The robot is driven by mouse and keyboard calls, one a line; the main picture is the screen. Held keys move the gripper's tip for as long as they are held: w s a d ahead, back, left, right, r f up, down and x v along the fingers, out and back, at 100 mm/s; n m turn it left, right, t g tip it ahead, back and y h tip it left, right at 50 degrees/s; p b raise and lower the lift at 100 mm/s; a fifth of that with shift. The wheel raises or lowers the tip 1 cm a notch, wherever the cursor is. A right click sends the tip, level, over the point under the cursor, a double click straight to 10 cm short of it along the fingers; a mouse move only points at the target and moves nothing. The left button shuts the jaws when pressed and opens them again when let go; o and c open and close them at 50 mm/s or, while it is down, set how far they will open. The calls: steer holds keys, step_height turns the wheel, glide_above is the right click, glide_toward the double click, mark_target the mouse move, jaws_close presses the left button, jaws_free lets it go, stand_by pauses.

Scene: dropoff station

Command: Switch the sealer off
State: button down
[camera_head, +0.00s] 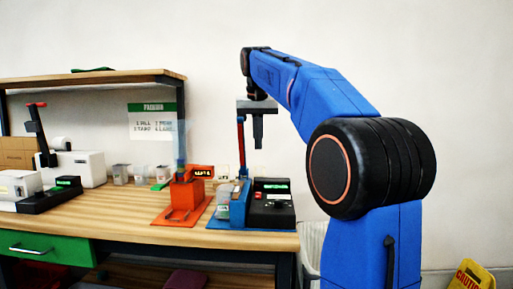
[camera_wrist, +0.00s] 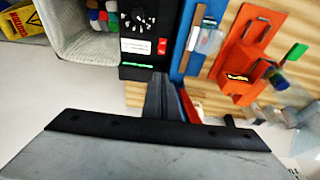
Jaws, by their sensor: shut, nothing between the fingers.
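A black control box (camera_head: 272,214) with a lit green display stands at the right end of the bench, beside a blue stand (camera_head: 239,203) with a raised red and blue lever. I take this pair for the sealer, though no name is readable. In the wrist view the black box (camera_wrist: 136,20) shows a white label and a red switch (camera_wrist: 162,46); its on or off position is unclear. My gripper (camera_head: 258,145) points down above the box, clear of it. In the wrist view its shut fingers (camera_wrist: 162,78) partly overlap the box's edge and hold nothing.
An orange device (camera_head: 182,196) stands just left of the blue stand. A white machine (camera_head: 76,165) with a black arm and red handle is farther left. Small containers (camera_head: 140,173) line the bench back. A grey bin (camera_wrist: 85,40) is beside the bench.

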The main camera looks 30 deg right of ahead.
steer(key=s+v, duration=0.1)
steer(key=v, duration=1)
steer(key=shift+a, duration=0.35)
steer(key=shift+s+f, duration=0.1)
steer(key=s+a+f+n, duration=0.2)
steer(key=s+a+f, duration=0.2)
steer(key=s+f, duration=0.5)
steer(key=s+a+f+n+t+y, duration=0.1)
steer(key=s+a+f, duration=0.3)
steer(key=s+f, duration=0.6)
steer(key=s+a+f+n+t+y, duration=0.1)
steer(key=s+a+f+n, duration=0.2)
steer(key=s+f, duration=0.7)
step_height(320, 180, down, 19)
steer(key=shift+s+a+r+n, duration=0.25)
steer(key=shift+a+n, duration=0.15)
steer(key=shift+a, duration=0.25)
